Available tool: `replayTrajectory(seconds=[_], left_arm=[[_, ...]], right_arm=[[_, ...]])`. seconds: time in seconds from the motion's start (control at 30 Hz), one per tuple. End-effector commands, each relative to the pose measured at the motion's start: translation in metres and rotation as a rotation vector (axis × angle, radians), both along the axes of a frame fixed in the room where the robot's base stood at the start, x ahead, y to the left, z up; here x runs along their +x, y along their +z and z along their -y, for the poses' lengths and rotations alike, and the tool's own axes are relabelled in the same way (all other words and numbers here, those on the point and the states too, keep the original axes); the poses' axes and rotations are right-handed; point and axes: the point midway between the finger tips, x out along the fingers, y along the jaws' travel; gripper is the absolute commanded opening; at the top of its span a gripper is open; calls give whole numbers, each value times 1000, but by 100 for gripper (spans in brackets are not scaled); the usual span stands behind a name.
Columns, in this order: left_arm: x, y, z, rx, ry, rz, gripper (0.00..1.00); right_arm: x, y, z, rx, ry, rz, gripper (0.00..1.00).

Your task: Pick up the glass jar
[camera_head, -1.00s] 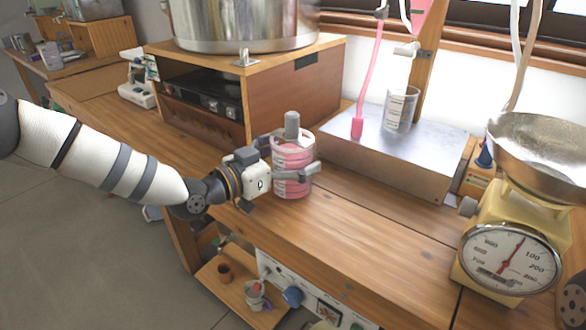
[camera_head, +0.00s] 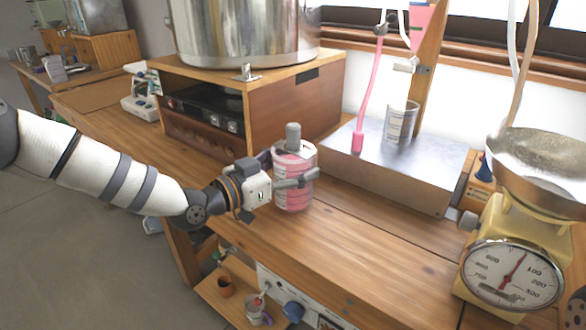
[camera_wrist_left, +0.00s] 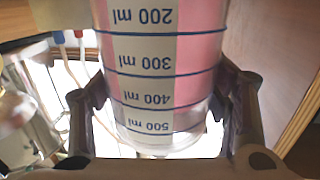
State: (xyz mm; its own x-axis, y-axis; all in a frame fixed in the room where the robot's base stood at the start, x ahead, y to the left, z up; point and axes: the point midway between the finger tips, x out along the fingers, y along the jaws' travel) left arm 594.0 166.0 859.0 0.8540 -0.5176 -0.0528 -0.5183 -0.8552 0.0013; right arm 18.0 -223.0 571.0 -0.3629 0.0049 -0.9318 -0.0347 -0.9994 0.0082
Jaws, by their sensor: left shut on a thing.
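The glass jar (camera_head: 293,198) holds pink liquid and stands upright at the front of the wooden bench. A grey cylindrical piece shows at its top. My left gripper (camera_head: 289,171) reaches in from the left and is shut around the jar's side. In the left wrist view the jar (camera_wrist_left: 165,65) fills the middle, with blue volume marks reading upside down. The fingers of my left gripper (camera_wrist_left: 160,95) lie on both sides of it. My right gripper is not in view.
A metal platform (camera_head: 350,172) with a beaker (camera_head: 400,123) and pink tube stands behind right. A wooden cabinet (camera_head: 290,105) bearing a large steel pot (camera_head: 245,35) is behind the jar. A yellow scale (camera_head: 495,225) stands far right. Bare bench (camera_head: 350,240) lies between jar and scale.

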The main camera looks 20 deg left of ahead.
Motion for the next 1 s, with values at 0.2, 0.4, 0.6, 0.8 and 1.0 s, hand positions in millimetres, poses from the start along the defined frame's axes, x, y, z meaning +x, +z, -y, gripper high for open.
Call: replayTrajectory(seconds=[0.2,0.4,0.6,0.8,1.0], left_arm=[[1,32,0,-3,1,15,12],[-19,58,-4,-4,1,17,12],[-40,84,-9,-4,1,20,12],[-66,101,-14,-4,1,18,12],[-92,112,-20,-3,1,19,12]], right_arm=[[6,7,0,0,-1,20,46],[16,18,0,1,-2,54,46],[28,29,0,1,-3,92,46],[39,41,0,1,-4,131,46],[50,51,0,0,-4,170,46]])
